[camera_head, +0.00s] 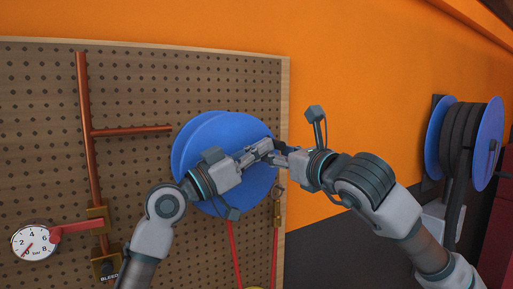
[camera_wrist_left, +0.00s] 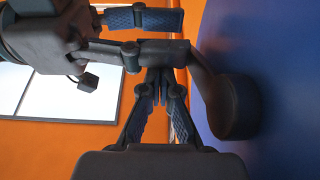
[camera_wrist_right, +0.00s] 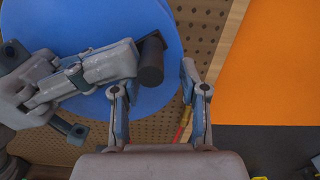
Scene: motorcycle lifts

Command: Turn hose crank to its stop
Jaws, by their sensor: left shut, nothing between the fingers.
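The blue hose reel (camera_head: 215,130) hangs on the pegboard in the head view, and its disc fills the right of the left wrist view (camera_wrist_left: 285,60). Its dark crank knob (camera_wrist_right: 151,62) stands out from the disc on a grey arm; the knob also shows in the left wrist view (camera_wrist_left: 238,106). My left gripper (camera_head: 266,147) is shut and empty, its tips close beside the crank; I cannot tell whether they touch. My right gripper (camera_wrist_right: 155,75) is open, with the knob just beyond and between its fingertips. In the head view, my grippers mostly hide the crank.
A pressure gauge (camera_head: 35,242), a red lever (camera_head: 80,227) and copper pipes (camera_head: 88,150) are on the pegboard at left. Red hose (camera_head: 233,255) hangs below the reel. Another blue reel (camera_head: 487,145) is on the orange wall at right.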

